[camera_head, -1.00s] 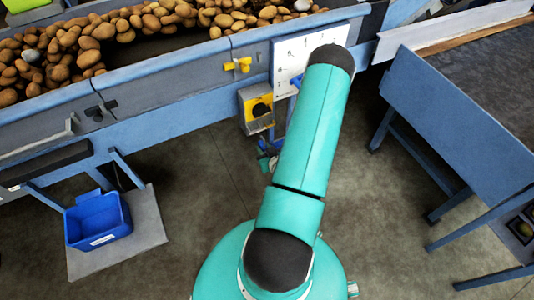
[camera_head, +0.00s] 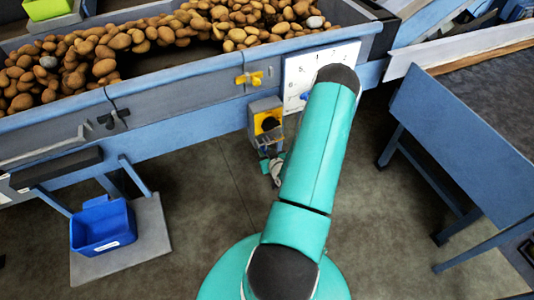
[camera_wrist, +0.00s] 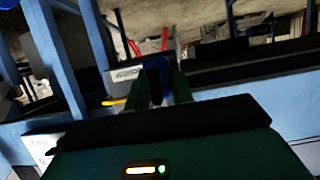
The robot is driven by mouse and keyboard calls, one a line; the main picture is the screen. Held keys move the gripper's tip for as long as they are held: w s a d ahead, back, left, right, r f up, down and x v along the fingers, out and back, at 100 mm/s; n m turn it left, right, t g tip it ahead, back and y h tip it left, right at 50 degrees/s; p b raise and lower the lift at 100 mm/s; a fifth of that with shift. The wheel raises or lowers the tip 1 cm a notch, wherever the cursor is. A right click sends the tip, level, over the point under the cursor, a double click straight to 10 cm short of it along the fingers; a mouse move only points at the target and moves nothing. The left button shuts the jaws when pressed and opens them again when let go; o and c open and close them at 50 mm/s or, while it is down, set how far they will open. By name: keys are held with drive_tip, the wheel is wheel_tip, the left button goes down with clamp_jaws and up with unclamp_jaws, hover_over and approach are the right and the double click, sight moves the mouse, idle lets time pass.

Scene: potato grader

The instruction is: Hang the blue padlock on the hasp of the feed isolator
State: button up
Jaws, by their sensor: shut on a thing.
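The feed isolator (camera_head: 266,119), a grey and yellow box with a black knob, is fixed to the side of the blue grader frame in the head view. Its hasp cannot be made out. My gripper (camera_head: 272,166) shows small just below the isolator, partly behind my arm. In the wrist view my gripper's fingers (camera_wrist: 166,88) are closed on a narrow dark thing (camera_wrist: 155,82), apparently the blue padlock.
A white panel (camera_head: 318,62) with a small blue item is beside the isolator. A yellow valve handle (camera_head: 250,78) juts from the frame above. A blue bin (camera_head: 102,226) stands on a grey plate at left. A blue table (camera_head: 470,150) is at right. Floor between is clear.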

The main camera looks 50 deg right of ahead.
drive_tip(key=shift+f, duration=0.25)
drive_tip(key=o, duration=1.1)
drive_tip(key=shift+c, duration=0.2)
drive_tip(key=shift+s, duration=0.1)
drive_tip(key=v, duration=1.3)
drive_tip(key=shift+s, duration=0.3)
drive_tip(key=shift+a+r, duration=0.1)
drive_tip(key=shift+r, duration=0.05)
